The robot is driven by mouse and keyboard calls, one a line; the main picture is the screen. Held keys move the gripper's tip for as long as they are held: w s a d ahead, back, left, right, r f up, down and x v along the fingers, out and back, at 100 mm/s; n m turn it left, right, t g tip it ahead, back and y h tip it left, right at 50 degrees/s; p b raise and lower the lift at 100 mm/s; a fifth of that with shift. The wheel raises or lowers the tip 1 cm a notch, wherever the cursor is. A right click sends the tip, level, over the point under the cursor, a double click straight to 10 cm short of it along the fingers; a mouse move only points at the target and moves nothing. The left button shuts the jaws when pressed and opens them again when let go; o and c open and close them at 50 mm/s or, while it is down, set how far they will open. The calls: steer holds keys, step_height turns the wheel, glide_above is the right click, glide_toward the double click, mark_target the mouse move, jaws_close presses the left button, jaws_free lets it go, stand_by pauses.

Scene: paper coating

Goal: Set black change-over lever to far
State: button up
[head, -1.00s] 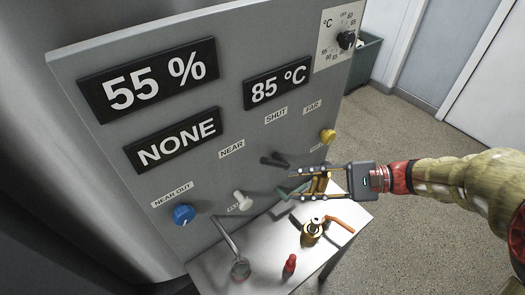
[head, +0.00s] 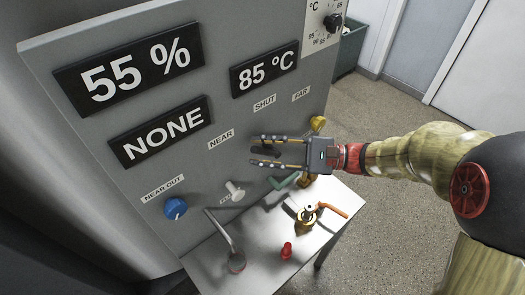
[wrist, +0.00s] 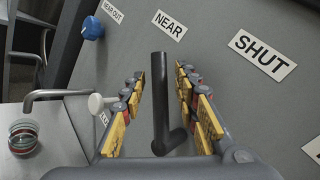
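The black change-over lever (wrist: 159,95) is between my gripper's two fingers in the wrist view. Its free end points toward the NEAR label (wrist: 169,25); its bent base is close to the right finger. In the head view the lever (head: 268,151) is partly hidden by the fingers. My gripper (head: 256,150) is open in front of the grey panel, one finger on each side of the lever, with gaps showing. The SHUT label (head: 264,103) and the FAR label (head: 300,94) are above and to the right of the lever.
A white knob (head: 235,190) and a blue knob (head: 175,208) sit left of the lever; a yellow knob (head: 318,123) is to its right. A green handle (head: 284,182) lies just below the gripper. A small table (head: 262,252) holds a brass valve (head: 306,215) and a red piece (head: 287,250).

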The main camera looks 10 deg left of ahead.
steer(key=c, duration=0.3)
steer(key=c, duration=0.4)
jaws_close()
